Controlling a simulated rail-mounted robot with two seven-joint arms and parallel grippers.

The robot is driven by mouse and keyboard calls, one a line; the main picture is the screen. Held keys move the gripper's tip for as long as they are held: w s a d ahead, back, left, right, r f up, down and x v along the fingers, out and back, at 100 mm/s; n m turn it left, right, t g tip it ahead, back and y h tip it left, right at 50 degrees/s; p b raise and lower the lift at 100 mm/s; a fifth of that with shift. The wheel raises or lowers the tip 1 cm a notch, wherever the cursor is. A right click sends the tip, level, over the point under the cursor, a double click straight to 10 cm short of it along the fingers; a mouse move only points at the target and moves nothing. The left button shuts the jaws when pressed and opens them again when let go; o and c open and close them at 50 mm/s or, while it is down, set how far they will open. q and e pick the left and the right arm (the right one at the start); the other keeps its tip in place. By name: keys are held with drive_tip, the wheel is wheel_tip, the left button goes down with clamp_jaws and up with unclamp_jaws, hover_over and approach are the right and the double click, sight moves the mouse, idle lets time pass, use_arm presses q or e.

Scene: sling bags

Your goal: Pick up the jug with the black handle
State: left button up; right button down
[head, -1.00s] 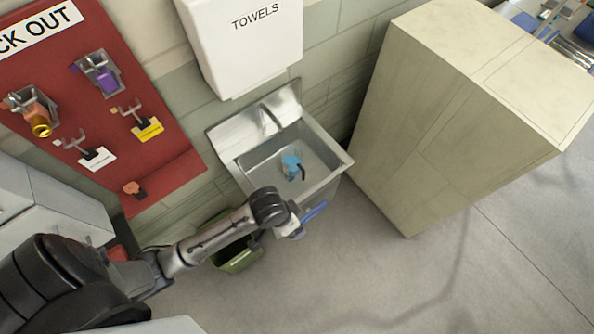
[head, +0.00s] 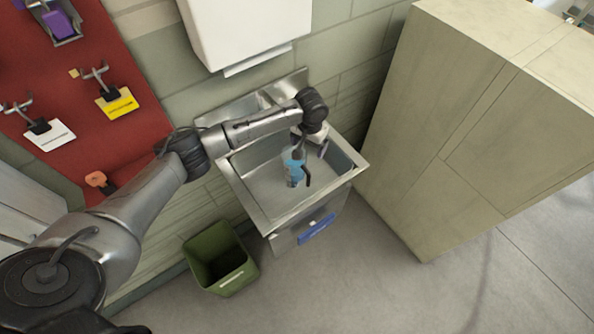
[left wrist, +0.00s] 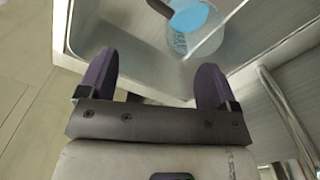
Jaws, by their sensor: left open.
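The jug (head: 291,172) is small, with blue on top and a black handle on its right side. It stands inside the metal sink (head: 252,193). My left gripper (head: 311,147) is over the sink, close to the jug in the picture and behind it. In the left wrist view the jug (left wrist: 198,24) shows at the top, cut off by the frame, with its dark handle (left wrist: 158,7) to its left. The open left fingers (left wrist: 154,72) have nothing between them, and the jug is beyond their tips. My right gripper is not in view.
A white towel dispenser (head: 245,30) hangs on the wall above the sink. A tall beige cabinet (head: 430,130) stands to the right. A green bin (head: 218,262) is on the floor left of the sink. A red lockout board (head: 95,150) is on the wall at left.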

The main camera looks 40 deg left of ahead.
use_arm(q)
approach(299, 170)
wheel_tip(299, 170, down, 2)
drive_tip(key=w+d, duration=0.2)
wheel_tip(299, 170, down, 5)
drive_tip(key=shift+a+f+b, duration=0.1)
drive_tip(key=shift+a+b, duration=0.05)
drive_tip(key=shift+b, duration=0.9)
drive_tip(key=shift+c, duration=0.5)
drive_tip(key=c, duration=0.6)
clamp_jaws()
